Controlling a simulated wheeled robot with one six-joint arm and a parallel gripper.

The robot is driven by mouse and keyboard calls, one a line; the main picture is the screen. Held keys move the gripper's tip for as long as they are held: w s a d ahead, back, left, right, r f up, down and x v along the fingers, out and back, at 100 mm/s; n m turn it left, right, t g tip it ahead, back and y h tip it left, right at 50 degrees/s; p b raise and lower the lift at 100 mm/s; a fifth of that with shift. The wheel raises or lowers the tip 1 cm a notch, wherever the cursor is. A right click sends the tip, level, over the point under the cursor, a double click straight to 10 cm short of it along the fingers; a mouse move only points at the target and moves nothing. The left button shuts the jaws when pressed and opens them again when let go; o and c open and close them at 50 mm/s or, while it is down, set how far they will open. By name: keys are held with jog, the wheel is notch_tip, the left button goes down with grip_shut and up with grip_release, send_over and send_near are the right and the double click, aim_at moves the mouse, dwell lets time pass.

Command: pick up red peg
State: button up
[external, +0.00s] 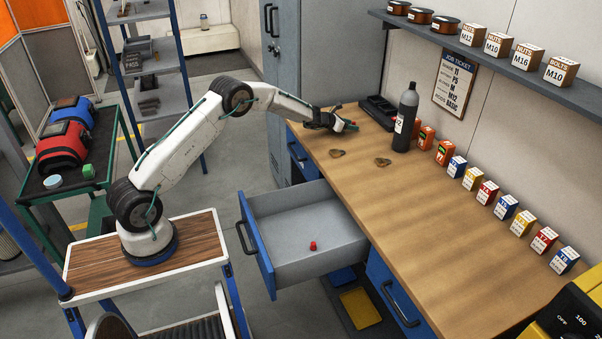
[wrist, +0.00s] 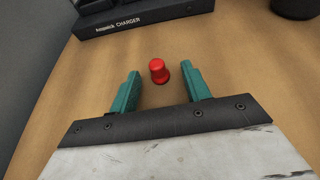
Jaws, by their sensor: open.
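A small red peg (wrist: 158,70) stands on the wooden bench top in the wrist view, level with the teal fingertips. My gripper (wrist: 161,72) is open, with one finger on each side of the peg and a visible gap to both. In the external view my gripper (external: 343,124) is low over the far left end of the bench, with a bit of the red peg (external: 350,122) showing beside it. Another red peg (external: 313,246) is in the open drawer (external: 283,208).
A black charger (wrist: 140,18) lies just beyond my gripper. A dark gas bottle (external: 405,118) stands to the right on the bench (external: 440,205). Boxes line the wall side; the middle of the bench is clear.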

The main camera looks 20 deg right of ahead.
jog(key=shift+d, duration=0.15)
jog(key=shift+w, duration=0.1)
grip_shut()
